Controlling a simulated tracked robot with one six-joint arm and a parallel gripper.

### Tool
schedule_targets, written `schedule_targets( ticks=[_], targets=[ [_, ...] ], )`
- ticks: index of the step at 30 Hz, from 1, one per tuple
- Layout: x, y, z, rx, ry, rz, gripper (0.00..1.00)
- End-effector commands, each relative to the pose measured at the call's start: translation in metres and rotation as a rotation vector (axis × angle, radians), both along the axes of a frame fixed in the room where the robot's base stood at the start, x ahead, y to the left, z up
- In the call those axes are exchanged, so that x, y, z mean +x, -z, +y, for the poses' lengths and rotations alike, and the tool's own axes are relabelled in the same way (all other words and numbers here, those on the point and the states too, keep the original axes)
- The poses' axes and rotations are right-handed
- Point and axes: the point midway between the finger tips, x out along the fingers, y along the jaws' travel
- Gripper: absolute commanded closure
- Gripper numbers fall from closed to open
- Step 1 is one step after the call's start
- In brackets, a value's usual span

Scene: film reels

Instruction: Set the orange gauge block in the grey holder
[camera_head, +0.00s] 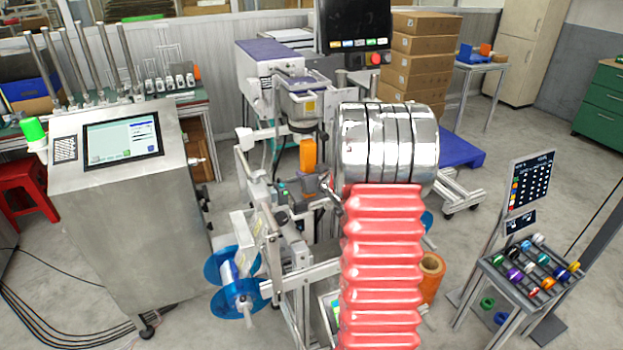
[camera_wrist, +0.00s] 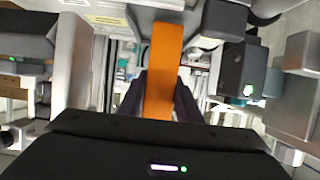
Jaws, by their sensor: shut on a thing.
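The orange gauge block (camera_head: 308,153) stands out upright among the parts of the machine in the head view, just left of my arm's chrome end. In the wrist view the orange block (camera_wrist: 162,65) runs up the middle of the picture, between the dark fingers of my gripper (camera_wrist: 161,98). My gripper is shut on the block. The block's far end is close to pale grey machine parts at the top of the wrist view. I cannot tell for certain which part is the grey holder, or whether the block touches it.
A machine frame with blue reels (camera_head: 232,282) stands around the block, with little free room. A steel cabinet with a screen (camera_head: 122,138) is on the left. A rack of coloured spools (camera_head: 530,268) is on the right. Cardboard boxes (camera_head: 420,62) are stacked behind.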

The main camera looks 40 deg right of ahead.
Motion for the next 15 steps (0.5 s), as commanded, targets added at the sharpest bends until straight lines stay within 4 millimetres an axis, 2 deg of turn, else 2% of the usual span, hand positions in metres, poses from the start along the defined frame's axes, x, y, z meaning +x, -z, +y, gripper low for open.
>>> schedule_targets(
  ticks=[15],
  targets=[
    [0.036,-0.001,-0.012,-0.001,0.001,-0.003,0.96]
  ],
)
